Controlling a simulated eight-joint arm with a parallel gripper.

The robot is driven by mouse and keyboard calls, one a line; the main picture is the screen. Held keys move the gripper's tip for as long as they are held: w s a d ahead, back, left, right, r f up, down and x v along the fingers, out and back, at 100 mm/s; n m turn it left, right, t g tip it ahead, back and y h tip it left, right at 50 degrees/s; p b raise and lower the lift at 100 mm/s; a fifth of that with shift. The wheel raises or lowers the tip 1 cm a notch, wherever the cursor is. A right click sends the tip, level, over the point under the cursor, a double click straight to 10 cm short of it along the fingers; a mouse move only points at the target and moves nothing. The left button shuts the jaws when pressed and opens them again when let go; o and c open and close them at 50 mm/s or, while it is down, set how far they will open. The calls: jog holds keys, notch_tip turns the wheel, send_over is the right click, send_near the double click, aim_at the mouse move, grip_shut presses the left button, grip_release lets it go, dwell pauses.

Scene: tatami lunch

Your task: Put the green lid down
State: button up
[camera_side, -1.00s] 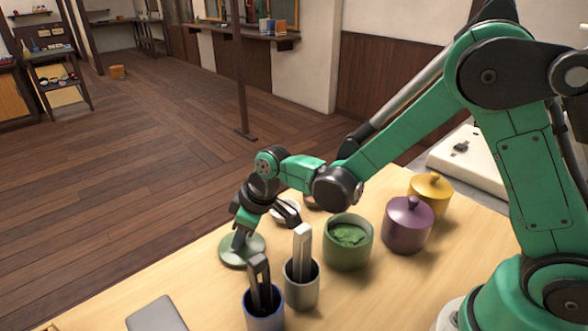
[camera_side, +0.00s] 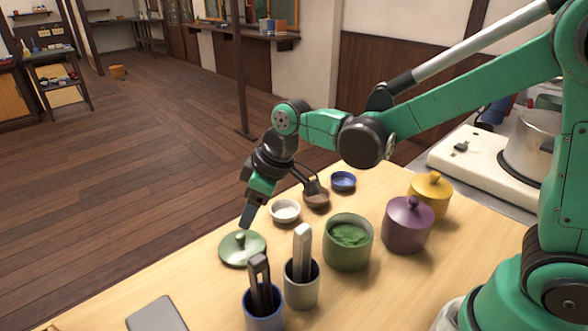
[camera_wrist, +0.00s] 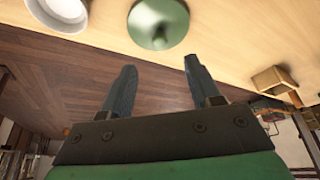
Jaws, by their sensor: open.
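The green lid (camera_side: 243,250) lies flat on the table, knob up, left of the open green pot (camera_side: 347,256). The pot holds something green and leafy. My gripper (camera_side: 247,216) is above the lid and apart from it, pointing down. In the wrist view, the two fingers of my gripper (camera_wrist: 160,80) are spread with nothing between them, and the lid (camera_wrist: 172,35) lies beyond their tips.
Two tong holders, blue (camera_side: 263,318) and grey (camera_side: 301,290), stand in front of the lid. Small white (camera_side: 285,211), brown (camera_side: 317,199) and blue (camera_side: 343,181) bowls stand behind. Lidded purple (camera_side: 405,230) and yellow (camera_side: 430,193) pots stand right. A grey slab (camera_side: 156,315) lies front left.

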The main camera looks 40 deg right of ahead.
jog(key=s+d+r+m+t+h, duration=0.2)
jog(key=s+d+r+m, duration=0.3)
jog(key=s+d, duration=0.5)
jog(key=shift+m+t+h, duration=0.4)
jog(key=shift+m+t, duration=0.4)
jog(key=shift+m, duration=0.4)
